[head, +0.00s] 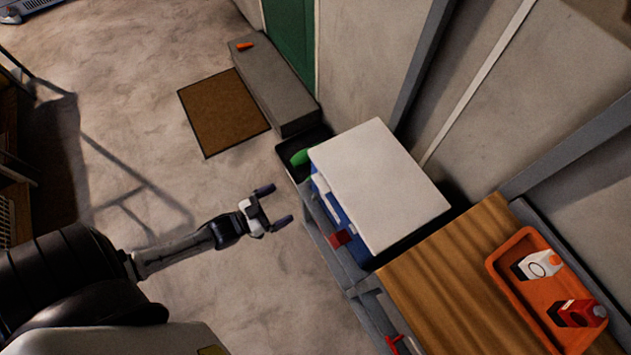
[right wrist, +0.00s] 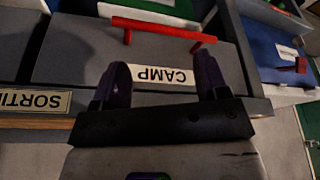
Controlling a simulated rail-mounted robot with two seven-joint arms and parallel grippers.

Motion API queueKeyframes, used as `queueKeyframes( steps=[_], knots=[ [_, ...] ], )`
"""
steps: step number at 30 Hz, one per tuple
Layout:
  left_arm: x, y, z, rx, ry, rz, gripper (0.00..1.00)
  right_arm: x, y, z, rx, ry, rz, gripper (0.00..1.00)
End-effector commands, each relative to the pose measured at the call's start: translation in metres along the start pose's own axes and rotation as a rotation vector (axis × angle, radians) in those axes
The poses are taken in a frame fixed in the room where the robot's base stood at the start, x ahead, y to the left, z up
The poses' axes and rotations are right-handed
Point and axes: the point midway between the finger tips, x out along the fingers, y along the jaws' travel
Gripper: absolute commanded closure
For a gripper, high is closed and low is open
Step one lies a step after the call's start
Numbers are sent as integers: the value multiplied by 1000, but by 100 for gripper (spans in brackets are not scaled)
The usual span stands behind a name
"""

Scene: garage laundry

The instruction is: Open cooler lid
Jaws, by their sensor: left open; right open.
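The cooler has a blue body (head: 338,215) and a flat white lid (head: 380,185) that lies closed on top. A red latch (head: 340,238) sits on its front side. The blue body (right wrist: 278,55) and the red latch (right wrist: 300,65) also show at the right of the right wrist view. My left gripper (head: 275,206) is open and empty over the floor, left of the cooler and apart from it. My right gripper (right wrist: 163,66) is open in the right wrist view, with its fingers in front of a drawer labelled CAMP (right wrist: 75,50); it is not seen in the head view.
A wooden worktop (head: 440,275) adjoins the cooler and holds an orange tray (head: 515,275) with two cartons. A red bar handle (right wrist: 165,29) is on the CAMP drawer. A grey step (head: 275,85) and brown mat (head: 222,112) lie beyond. The floor around my left gripper is clear.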

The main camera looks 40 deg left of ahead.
Motion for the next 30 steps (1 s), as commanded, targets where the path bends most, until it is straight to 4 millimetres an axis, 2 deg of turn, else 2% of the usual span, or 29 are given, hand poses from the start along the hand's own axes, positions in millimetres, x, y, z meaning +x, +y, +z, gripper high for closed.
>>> queueKeyframes(
  steps=[12,18,24,30],
  knots=[
    [77,0,0,1,4,0,0,8,4,4,-10,-3,11,32],
    [105,0,0,0,2,0,0,11,5,5,-13,-4,13,32],
    [121,0,0,0,0,0,0,13,4,6,-11,-4,12,32],
    [126,1,0,0,0,0,0,13,3,6,-7,-3,9,32]
  ],
)
